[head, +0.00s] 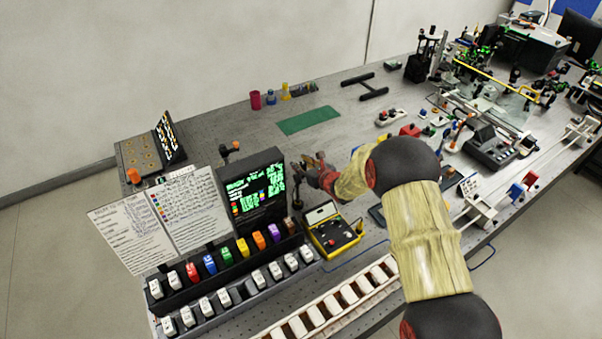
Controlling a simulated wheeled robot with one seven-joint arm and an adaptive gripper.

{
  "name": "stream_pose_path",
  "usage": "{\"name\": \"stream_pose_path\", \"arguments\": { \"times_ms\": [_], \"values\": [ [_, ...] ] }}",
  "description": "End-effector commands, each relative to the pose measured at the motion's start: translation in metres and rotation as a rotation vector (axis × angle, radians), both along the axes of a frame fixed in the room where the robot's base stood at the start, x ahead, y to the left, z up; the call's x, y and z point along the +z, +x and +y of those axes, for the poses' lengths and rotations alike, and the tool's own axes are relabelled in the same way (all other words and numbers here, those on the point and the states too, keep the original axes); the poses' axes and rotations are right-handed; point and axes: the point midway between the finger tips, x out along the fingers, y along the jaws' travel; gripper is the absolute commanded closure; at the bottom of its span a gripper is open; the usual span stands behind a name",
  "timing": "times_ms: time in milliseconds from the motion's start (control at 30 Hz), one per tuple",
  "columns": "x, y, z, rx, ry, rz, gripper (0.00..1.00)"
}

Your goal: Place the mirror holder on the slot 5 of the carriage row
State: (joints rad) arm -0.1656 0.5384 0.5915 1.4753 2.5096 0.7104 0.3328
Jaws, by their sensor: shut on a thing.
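My gripper (309,164) is near the middle of the head view, beyond my bent arm and just right of the dark screen. It is small here and partly hidden by my wrist. It is shut on a small dark item (297,178) at its tip, apparently the mirror holder, though its shape is hard to make out. A long white row of blocks (328,306), which may be the carriage row, runs diagonally along the front edge of the bench. My arm covers its right end. I cannot read any slot numbers.
A screen with green text (256,190) stands left of my gripper. A yellow-black control box (333,232) sits below it. Racks of coloured and white blocks (228,266) line the front left. Optics crowd the right.

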Motion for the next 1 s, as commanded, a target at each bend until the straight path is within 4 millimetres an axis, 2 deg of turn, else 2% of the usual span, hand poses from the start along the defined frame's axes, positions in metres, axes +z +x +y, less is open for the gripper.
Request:
{"name": "stream_pose_path", "arguments": {
  "times_ms": [400, 633, 767, 1000],
  "values": [
    [0.0, 0.0, 0.0, 0.0, 0.0, 0.0, 1.0],
    [0.006, 0.0, 0.0, 0.0, 0.0, -0.002, 1.0],
    [0.025, 0.001, 0.0, -0.001, 0.001, -0.004, 1.0],
    [0.071, 0.001, 0.0, 0.0, 0.001, -0.004, 1.0]
  ]
}}
